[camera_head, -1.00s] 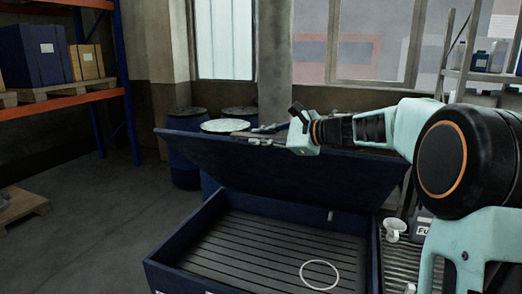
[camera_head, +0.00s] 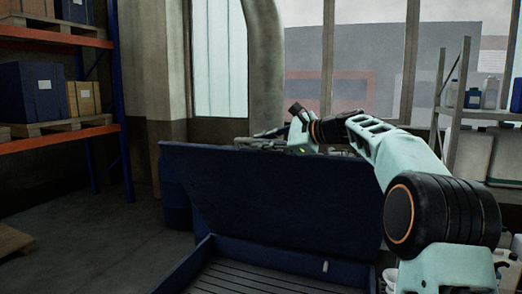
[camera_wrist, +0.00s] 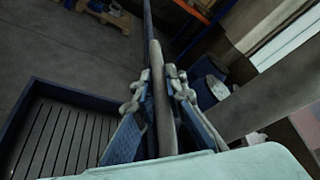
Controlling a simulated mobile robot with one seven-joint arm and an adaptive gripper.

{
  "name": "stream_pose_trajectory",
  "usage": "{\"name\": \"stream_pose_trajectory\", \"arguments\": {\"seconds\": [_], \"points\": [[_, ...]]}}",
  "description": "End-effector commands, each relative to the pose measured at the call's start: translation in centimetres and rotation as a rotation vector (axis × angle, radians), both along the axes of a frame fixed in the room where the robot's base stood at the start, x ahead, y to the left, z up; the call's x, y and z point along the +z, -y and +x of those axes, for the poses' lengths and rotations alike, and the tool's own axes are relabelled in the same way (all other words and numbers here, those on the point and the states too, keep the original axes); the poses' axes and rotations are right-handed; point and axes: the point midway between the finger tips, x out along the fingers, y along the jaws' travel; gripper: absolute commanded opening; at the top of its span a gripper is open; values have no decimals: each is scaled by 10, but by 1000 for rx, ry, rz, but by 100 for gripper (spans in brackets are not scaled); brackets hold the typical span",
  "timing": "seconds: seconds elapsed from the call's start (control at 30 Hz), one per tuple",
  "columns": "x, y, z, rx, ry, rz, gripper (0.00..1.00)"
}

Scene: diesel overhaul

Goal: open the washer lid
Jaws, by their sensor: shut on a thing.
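The dark blue washer lid (camera_head: 285,205) stands raised, near upright, at the back of the washer basin (camera_head: 262,280). In the wrist view the lid is seen nearly edge-on as a thin dark strip (camera_wrist: 147,20). My gripper (camera_head: 268,140) is at the lid's top edge. In the wrist view my gripper (camera_wrist: 160,80) has its two fingers on either side of a long grey bar (camera_wrist: 163,110) at the lid and is shut on it. The fingertips are partly hidden behind the lid in the head view.
The slatted basin floor (camera_wrist: 58,140) is bare where it shows. Blue drums (camera_wrist: 210,80) stand behind the lid. An orange and blue rack (camera_head: 60,145) with boxes is at the left, and a shelf with bottles (camera_head: 480,105) at the right. Open floor (camera_head: 85,225) lies left of the washer.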

Motion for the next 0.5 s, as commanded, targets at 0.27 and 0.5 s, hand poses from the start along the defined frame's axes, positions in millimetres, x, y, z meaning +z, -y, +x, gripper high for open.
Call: {"name": "stream_pose_trajectory", "arguments": {"seconds": [0.27, 0.5], "points": [[10, 2, 13, -1, 2, -2, 0], [13, 3, 16, 0, 1, -1, 0]]}}
